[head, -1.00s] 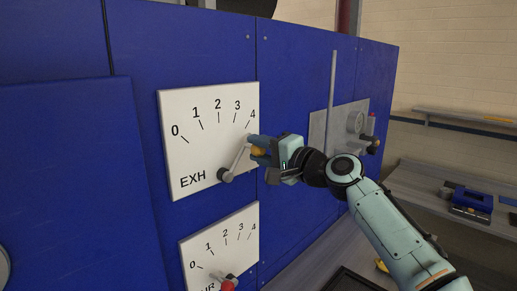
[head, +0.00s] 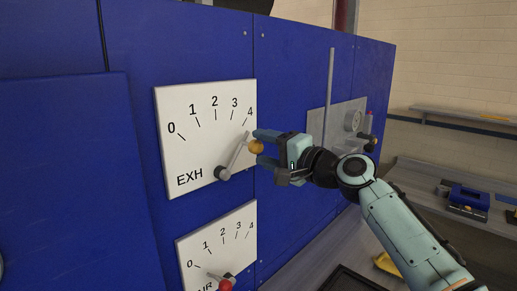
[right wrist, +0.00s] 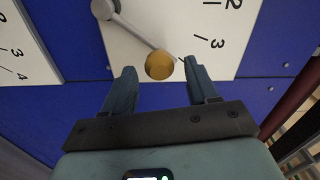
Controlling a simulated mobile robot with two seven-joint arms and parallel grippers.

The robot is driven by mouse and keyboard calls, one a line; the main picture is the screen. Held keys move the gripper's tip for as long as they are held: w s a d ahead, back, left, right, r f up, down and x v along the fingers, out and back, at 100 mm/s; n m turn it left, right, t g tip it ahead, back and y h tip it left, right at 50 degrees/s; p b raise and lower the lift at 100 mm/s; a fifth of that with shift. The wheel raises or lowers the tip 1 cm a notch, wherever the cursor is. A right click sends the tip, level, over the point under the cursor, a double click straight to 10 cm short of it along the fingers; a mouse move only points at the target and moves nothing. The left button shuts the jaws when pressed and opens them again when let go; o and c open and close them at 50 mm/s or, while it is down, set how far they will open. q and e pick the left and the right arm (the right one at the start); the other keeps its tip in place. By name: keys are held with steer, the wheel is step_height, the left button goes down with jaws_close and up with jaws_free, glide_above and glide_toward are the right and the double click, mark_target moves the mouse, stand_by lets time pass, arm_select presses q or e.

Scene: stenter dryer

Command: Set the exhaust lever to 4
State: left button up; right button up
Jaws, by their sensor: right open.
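The exhaust lever (head: 236,157) is a grey arm on the white EXH plate (head: 183,150). It tilts up to the right from its dark pivot and points at or very near the mark for 4. Its brass ball knob (head: 256,147) stands out from the plate. My right gripper (head: 262,147) is open, with its fingertips on either side of the knob. In the right wrist view the knob (right wrist: 159,66) sits between the two spread fingertips, with a visible gap on each side. My left gripper is not in view.
Below is a second dial plate (head: 215,250) with a red-knobbed lever (head: 226,285) near 0. A bench with a blue item (head: 468,199) stands at the far right.

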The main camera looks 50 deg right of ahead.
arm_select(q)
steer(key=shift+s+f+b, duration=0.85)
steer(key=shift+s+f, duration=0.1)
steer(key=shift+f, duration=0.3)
arm_select(e)
steer(key=s+a, duration=0.1)
steer(key=s, duration=1)
